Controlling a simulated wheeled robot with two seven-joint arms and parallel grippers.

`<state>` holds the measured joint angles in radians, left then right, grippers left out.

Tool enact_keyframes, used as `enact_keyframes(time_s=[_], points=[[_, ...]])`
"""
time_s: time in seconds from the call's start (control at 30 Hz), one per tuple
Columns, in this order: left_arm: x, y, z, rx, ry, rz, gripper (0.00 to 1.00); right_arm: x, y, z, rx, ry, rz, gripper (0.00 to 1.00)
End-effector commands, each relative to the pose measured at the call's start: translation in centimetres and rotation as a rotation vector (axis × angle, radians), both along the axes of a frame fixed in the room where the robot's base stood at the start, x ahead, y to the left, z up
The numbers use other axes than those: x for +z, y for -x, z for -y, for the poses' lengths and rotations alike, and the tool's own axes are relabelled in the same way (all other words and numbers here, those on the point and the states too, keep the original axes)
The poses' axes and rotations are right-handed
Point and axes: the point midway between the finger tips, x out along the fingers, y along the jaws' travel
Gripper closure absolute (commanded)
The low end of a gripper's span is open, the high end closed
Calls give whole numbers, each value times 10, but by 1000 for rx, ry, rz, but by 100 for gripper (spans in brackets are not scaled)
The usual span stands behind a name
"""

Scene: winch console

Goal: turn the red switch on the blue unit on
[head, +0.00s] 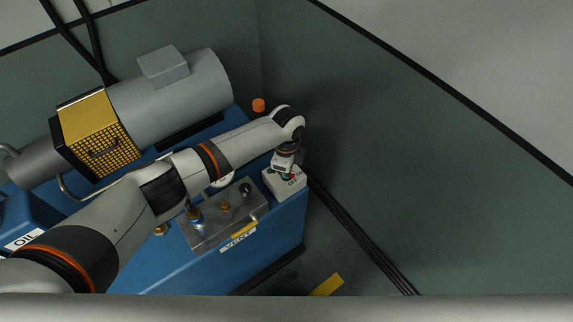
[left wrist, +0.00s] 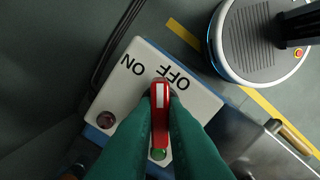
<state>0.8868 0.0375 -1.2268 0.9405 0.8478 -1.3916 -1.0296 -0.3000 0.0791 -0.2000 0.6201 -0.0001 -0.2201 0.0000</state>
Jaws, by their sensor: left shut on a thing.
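The red switch (left wrist: 160,110) is a bar handle with a white mark, on a white switch box (left wrist: 135,65) lettered ON and OFF. Its marked end points at OFF in the left wrist view. My left gripper (left wrist: 161,96) has its green fingers on both sides of the handle and is shut on it. In the head view the white box (head: 292,190) sits at the right end of the blue unit (head: 270,240), with my left gripper (head: 281,172) above it, largely hiding the switch. My right gripper is not in view.
The box also carries a dark red lamp (left wrist: 106,119) and a green lamp (left wrist: 158,154). A metal block with fittings (head: 230,218) stands left of the box, above a VENT label (head: 239,238). A grey motor (head: 190,90) lies behind. Black cables (head: 365,240) run along the wall's foot.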

Motion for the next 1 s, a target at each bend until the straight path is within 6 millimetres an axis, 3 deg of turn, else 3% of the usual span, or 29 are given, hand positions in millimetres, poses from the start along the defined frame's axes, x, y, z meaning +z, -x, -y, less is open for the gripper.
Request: enact_keyframes(time_s=[0.5, 1.0], points=[[1, 1, 1, 353, 1, -2, 100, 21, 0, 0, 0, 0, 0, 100], [0, 0, 1, 429, 1, 1, 100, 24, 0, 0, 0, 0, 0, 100]])
